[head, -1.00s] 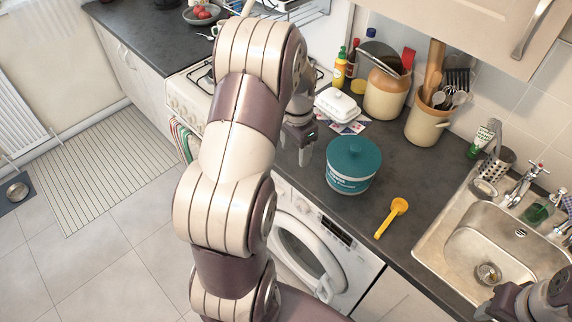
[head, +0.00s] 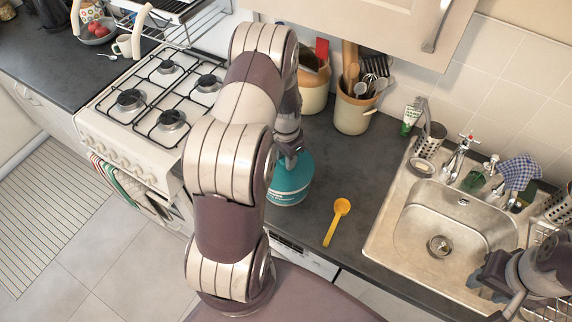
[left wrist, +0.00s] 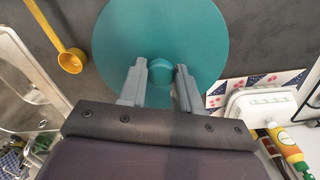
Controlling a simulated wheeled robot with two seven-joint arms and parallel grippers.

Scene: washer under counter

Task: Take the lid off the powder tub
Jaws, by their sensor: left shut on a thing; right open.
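The powder tub (head: 290,194) is teal with a white-lettered label and stands on the dark counter, partly hidden by my left arm. Its round teal lid (left wrist: 115,45) fills the upper middle of the left wrist view, with a small teal knob (left wrist: 161,70) at its centre. My left gripper (head: 289,160) points down at the lid; in the left wrist view its fingers (left wrist: 161,72) stand on both sides of the knob and are shut on it. The lid appears to sit on the tub. My right gripper (head: 484,284) is open and empty near the sink's front right.
A yellow scoop (head: 338,220) lies right of the tub. The sink (head: 400,215) is further right. Utensil crock (head: 353,110) and a larger jar (head: 312,88) stand behind. The gas stove (head: 140,95) is left. A white butter dish (left wrist: 262,105) is close to the lid.

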